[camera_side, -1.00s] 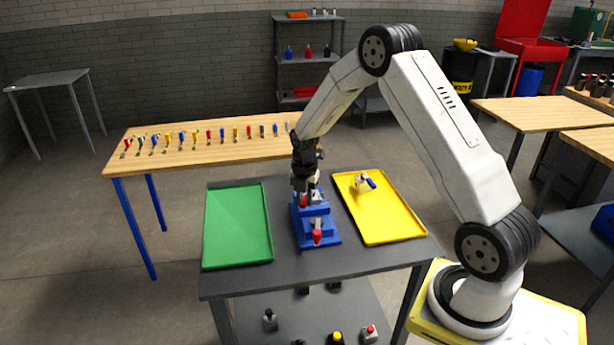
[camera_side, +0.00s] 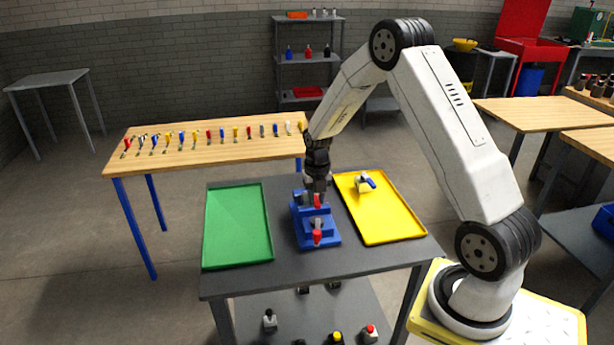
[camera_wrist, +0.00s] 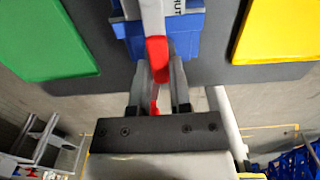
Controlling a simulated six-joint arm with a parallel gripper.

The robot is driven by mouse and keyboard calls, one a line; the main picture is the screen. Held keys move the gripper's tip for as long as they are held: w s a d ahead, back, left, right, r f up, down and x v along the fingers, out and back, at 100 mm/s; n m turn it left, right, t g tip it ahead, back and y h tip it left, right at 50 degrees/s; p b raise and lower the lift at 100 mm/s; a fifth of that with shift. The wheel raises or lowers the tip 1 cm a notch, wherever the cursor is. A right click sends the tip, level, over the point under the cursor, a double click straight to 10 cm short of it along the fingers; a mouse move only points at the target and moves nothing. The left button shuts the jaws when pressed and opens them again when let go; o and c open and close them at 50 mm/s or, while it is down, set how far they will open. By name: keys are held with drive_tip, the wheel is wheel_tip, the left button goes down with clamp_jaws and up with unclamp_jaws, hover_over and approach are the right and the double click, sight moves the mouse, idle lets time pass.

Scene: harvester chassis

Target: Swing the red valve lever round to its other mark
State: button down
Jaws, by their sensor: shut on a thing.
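The blue chassis block (camera_side: 328,241) stands on the dark table between the green and yellow trays, and it also shows in the wrist view (camera_wrist: 187,38). My gripper (camera_side: 317,196) points down over its back part. In the wrist view, my gripper (camera_wrist: 160,90) is shut around the red end of a grey lever (camera_wrist: 157,50). A red tip (camera_side: 317,202) shows at my fingers in the side view. A second red-tipped lever (camera_side: 317,237) sits at the front of the block, apart from my gripper.
The green tray (camera_side: 237,225) on the left is empty. The yellow tray (camera_side: 385,222) on the right holds a small white and blue part (camera_side: 365,182). A wooden bench (camera_side: 200,150) behind carries a row of coloured levers. Dark tabletop is bare around the block.

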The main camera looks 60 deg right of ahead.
sight(317, 201)
drive_tip(key=c, duration=0.5)
unclamp_jaws()
drive_tip(key=shift+c, duration=0.2)
drive_tip(key=shift+r, duration=0.1)
drive_tip(key=shift+r, duration=3.85)
drive_tip(key=s+a+m+t, duration=0.1)
drive_tip(key=s+a+m, duration=0.5)
drive_tip(key=a+m, duration=0.4)
drive_tip(key=s+a+r+m+t, duration=0.1)
drive_tip(key=s+a+m, duration=0.6)
drive_tip(key=m, duration=1)
drive_tip(key=a, duration=0.3)
drive_tip(key=shift+s+t, duration=0.25)
drive_tip(key=shift+t, duration=0.05)
